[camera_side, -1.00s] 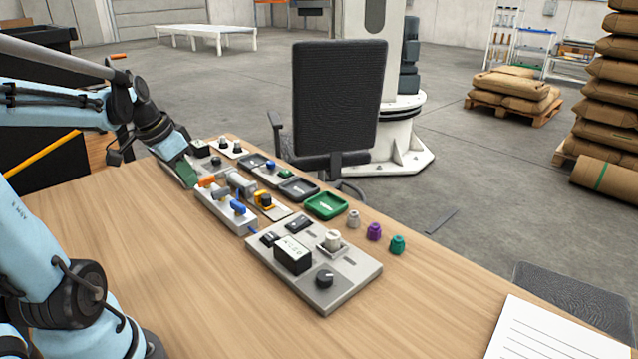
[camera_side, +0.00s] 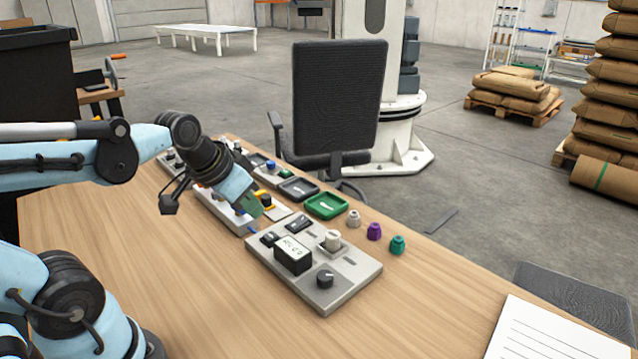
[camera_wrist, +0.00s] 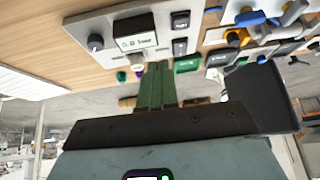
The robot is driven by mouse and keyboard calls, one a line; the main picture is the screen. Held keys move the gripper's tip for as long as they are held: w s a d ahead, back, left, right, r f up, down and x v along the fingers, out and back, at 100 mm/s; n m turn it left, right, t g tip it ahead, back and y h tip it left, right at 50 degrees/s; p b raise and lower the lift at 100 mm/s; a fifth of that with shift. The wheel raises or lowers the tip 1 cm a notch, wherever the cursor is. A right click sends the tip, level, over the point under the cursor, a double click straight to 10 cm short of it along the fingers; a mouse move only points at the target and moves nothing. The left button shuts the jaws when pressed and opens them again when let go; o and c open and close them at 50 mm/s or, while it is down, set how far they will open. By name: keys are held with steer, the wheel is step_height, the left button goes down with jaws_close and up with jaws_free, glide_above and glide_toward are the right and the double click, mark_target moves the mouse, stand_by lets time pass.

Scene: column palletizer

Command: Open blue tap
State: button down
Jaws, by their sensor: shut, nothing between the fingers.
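The blue tap (camera_wrist: 250,18) shows as a blue handle near the top right of the wrist view. It sits on a pale tap panel (camera_side: 236,224), which my arm largely covers in the side view. My gripper (camera_side: 250,212) has green fingers and hangs over the near end of this panel, beside the display box. In the wrist view my gripper (camera_wrist: 157,85) is shut and empty, with its fingers together and apart from the blue handle. Whether it touches the panel cannot be told from the side view.
A grey control panel with a display box (camera_side: 292,255) and black knob (camera_side: 325,278) lies close to my gripper. A green tray (camera_side: 326,205) and grey, purple and teal caps stand behind. The table front (camera_side: 190,290) is clear.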

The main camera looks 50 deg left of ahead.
steer(key=c, duration=1.8)
jaws_free()
steer(key=shift+t+h, duration=0.3)
steer(key=shift+t, duration=0.1)
steer(key=d, duration=0.5)
steer(key=shift+s+f, duration=0.2)
steer(key=shift+f, duration=0.05)
steer(key=shift+o, duration=1.3)
steer(key=o, duration=0.4)
steer(key=w+a+r+n, duration=0.1)
steer(key=a+n, duration=0.1)
steer(key=w+a+r+n+g, duration=0.1)
steer(key=shift+w+a+r+n, duration=0.15)
steer(key=shift+w+a+n, duration=0.05)
steer(key=shift+a+n, duration=0.2)
steer(key=shift+o, duration=0.2)
steer(key=w+a+n+g, duration=0.2)
steer(key=a+n+g, duration=0.1)
steer(key=a+n, duration=0.55)
steer(key=w+a+n+g, duration=0.2)
steer(key=a+n+g, duration=0.1)
steer(key=a+n, duration=0.55)
steer(key=f, duration=0.3)
steer(key=a+f+m, duration=0.1)
steer(key=f, duration=0.3)
steer(key=f+m, duration=0.1)
steer(key=f, duration=0.3)
steer(key=shift+a+f, duration=0.15)
steer(key=shift+a, duration=0.05)
jaws_close()
